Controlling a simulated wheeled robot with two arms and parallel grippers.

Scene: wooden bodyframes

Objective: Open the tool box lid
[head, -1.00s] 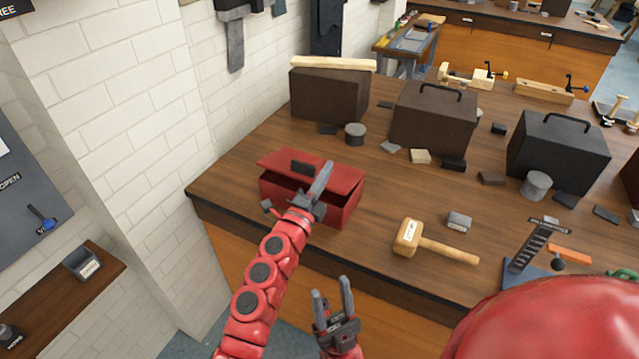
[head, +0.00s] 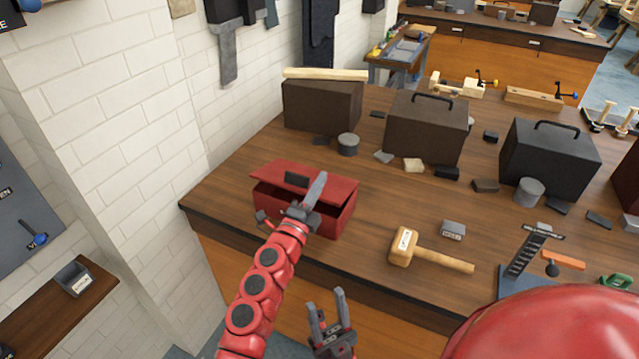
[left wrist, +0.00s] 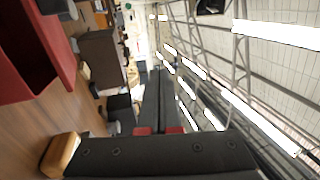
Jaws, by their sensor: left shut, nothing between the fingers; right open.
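The red tool box (head: 338,222) stands near the left front corner of the wooden bench. Its red lid (head: 340,187) is ajar, with a dark gap between lid and body, and has a dark handle (head: 297,180). My left gripper (head: 317,187) is shut and empty, in front of the lid and covering part of it; whether it touches the lid is unclear. In the left wrist view, its closed fingers (left wrist: 160,95) point away from the red box (left wrist: 35,55) at the left. My right gripper (head: 325,305) is open and empty, low by the bench front.
A wooden mallet (head: 425,252) and a small grey block (head: 453,230) lie right of the tool box. Dark boxes (head: 425,130) and small blocks stand behind. A brick wall (head: 120,100) rises at the left. Bare bench top lies between tool box and mallet.

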